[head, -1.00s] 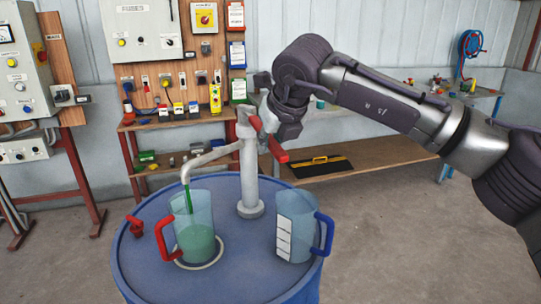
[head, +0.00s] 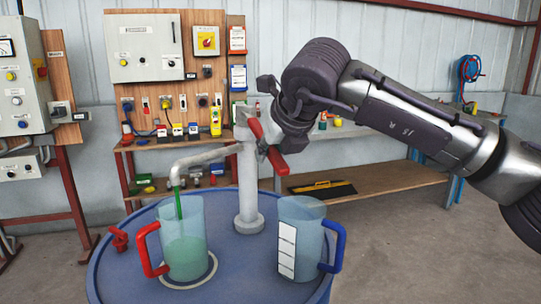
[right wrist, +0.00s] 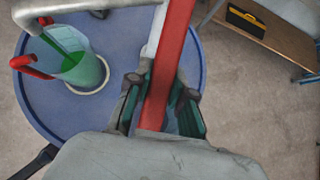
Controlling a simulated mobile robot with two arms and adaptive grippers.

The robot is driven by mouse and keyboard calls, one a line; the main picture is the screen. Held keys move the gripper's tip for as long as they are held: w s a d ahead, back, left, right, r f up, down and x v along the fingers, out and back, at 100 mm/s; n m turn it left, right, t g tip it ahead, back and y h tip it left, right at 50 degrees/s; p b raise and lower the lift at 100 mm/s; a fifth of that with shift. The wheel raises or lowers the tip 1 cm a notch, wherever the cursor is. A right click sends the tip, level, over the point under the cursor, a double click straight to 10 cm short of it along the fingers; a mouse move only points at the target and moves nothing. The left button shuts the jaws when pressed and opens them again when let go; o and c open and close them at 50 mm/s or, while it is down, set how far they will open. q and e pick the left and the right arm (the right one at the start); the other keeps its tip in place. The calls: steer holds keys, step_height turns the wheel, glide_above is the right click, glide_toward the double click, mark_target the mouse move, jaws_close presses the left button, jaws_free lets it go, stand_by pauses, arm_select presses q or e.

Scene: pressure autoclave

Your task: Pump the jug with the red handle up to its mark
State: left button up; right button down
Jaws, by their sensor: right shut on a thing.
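The clear jug with the red handle (head: 184,250) stands upright on the blue drum, on a pale ring under the spout. It holds green liquid to about half its height, and a green stream runs in from the spout (head: 205,156). I cannot make out its mark. The pump (head: 249,190) is a grey column with a red lever (head: 279,162). My right gripper (head: 270,136) is shut on the red lever; in the right wrist view the lever passes between its fingers (right wrist: 160,100). My left gripper is out of view.
A jug with a blue handle (head: 313,238) and a white scale panel stands on the drum (head: 225,285), right of the column. A red fitting (head: 118,239) sits on the drum's left edge. A workbench (head: 370,180) stands behind; the floor at right is clear.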

stand_by(0.3)
steer(key=c, duration=1)
jaws_free()
steer(key=v, duration=1.2)
steer(key=shift+f, duration=0.1)
